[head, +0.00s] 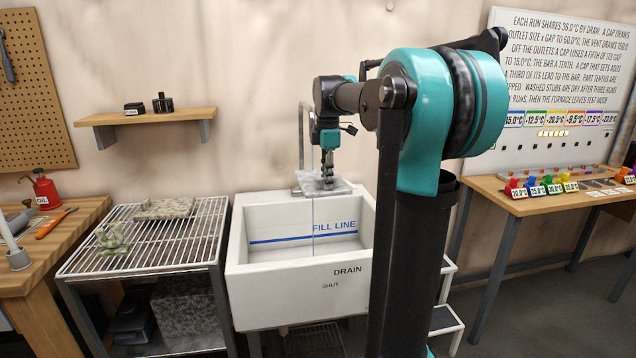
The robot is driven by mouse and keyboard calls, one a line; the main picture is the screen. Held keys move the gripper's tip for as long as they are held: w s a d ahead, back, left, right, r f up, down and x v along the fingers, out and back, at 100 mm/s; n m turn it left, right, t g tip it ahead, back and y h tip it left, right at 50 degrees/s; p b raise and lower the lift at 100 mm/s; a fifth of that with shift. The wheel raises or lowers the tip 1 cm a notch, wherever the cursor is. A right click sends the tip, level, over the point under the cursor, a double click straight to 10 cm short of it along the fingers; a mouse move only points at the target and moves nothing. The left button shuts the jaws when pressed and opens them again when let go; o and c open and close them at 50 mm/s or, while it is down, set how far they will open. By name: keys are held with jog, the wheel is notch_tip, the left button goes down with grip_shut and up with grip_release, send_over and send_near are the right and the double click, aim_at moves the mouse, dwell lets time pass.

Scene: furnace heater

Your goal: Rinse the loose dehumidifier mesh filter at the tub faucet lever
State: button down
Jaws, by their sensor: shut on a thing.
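My gripper (327,179) points down over the back of the white tub (302,292). It is shut on a pale grey, flat piece (342,188), which looks like the mesh filter and lies roughly level above the tub. The fingers hide part of it. The grey faucet (303,108) rises behind the tub, just left of my gripper. A thin bluish vertical line, apparently water, runs down past the filter into the tub. The faucet lever cannot be made out behind my arm. The tub carries a blue FILL LINE and the labels DRAIN and SHUT.
A wire rack (145,256) left of the tub holds a speckled slab (165,208) and a greenish lump (112,238). A wooden bench (75,228) with a red oil can (46,190) stands far left. A wall shelf (150,118) hangs above. A labelled bench (545,203) stands right.

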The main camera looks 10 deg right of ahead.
jog(key=shift+w+a, duration=0.1)
jog(key=shift+a, duration=0.1)
jog(key=shift+w+a, duration=0.2)
jog(key=shift+a, duration=0.15)
jog(key=shift+s+d, duration=0.1)
jog(key=shift+d, duration=0.05)
jog(key=shift+s+d, duration=0.2)
jog(key=shift+d, duration=0.2)
dwell(0.3)
jog(key=s+a, duration=0.4)
jog(key=s, duration=0.3)
dwell(0.6)
dwell(1.2)
jog(key=s+a+r, duration=0.2)
jog(key=s+r, duration=0.2)
jog(key=shift+s+a, duration=0.2)
dwell(0.3)
dwell(0.4)
